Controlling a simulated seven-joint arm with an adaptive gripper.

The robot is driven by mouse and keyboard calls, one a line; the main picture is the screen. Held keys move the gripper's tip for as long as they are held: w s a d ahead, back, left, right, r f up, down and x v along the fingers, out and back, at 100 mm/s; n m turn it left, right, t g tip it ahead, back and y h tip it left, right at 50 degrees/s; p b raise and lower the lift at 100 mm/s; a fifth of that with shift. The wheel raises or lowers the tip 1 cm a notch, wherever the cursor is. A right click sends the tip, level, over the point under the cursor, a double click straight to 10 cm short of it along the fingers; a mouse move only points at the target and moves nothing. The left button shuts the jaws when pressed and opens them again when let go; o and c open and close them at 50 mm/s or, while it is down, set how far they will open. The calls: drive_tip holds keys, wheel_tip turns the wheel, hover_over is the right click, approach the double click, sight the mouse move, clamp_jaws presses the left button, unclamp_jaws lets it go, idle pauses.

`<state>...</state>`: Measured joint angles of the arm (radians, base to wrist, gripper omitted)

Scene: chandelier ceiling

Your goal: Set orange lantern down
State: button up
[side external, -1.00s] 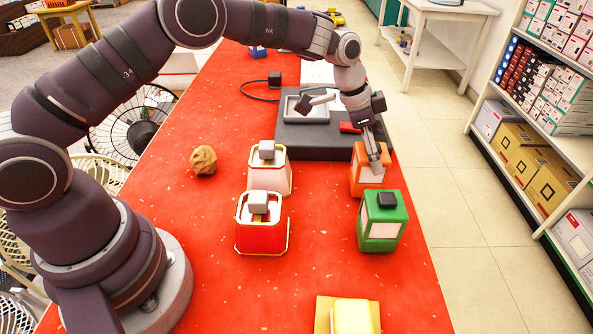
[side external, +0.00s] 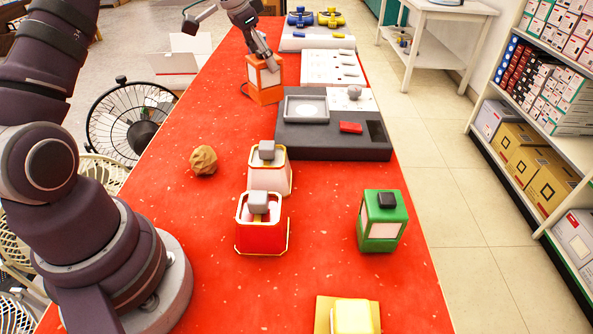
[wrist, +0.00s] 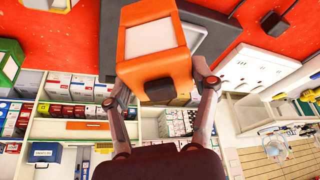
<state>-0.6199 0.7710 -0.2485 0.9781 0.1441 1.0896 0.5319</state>
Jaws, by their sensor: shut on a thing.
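The orange lantern (side external: 265,84) with pale panels is at the far part of the red table, left of and beyond the dark grey tray. My gripper (side external: 262,54) is shut on it from above. In the wrist view the orange lantern (wrist: 150,38) sits between both fingers of my gripper (wrist: 160,82), with its dark top block towards the wrist. The lantern looks slightly tilted in the side view. I cannot tell whether its base touches the table.
A green lantern (side external: 382,229), a white lantern (side external: 268,178), a red lantern (side external: 260,235) and a brown crumpled ball (side external: 203,160) stand on the red table (side external: 330,260). The dark grey tray (side external: 330,146) holds a red block (side external: 351,127).

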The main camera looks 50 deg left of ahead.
drive_tip(key=s+a+n, duration=0.2)
drive_tip(key=s+a, duration=0.2)
drive_tip(key=a, duration=0.3)
drive_tip(key=shift+y, duration=0.4)
drive_tip(key=f, duration=1)
drive_tip(key=shift+s, duration=0.2)
drive_tip(key=o, duration=1.2)
drive_tip(key=shift+f, duration=0.1)
drive_tip(key=shift+o, duration=0.2)
